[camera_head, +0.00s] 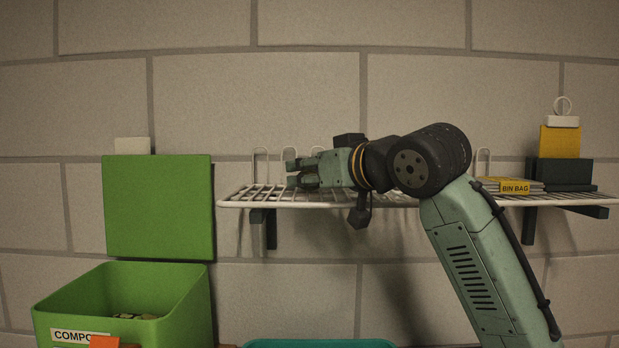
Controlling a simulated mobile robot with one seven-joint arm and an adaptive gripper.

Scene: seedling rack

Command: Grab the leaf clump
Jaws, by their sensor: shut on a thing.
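My gripper (292,172) is over the left part of the white wire shelf (228,203), pointing left and held level just above the wires. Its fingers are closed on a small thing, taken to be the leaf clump. The fingers hide nearly all of that thing, so its shape and colour cannot be made out. I cannot tell whether it still touches the wires.
A green compost bin (180,300) with its raised lid (158,205) stands at the lower left, with some scraps inside. Yellow bin bags (512,186) and a dark box (565,174) sit on the shelf's right. A teal tray edge (320,343) shows below. Upright wire hooks (260,162) line the shelf's back.

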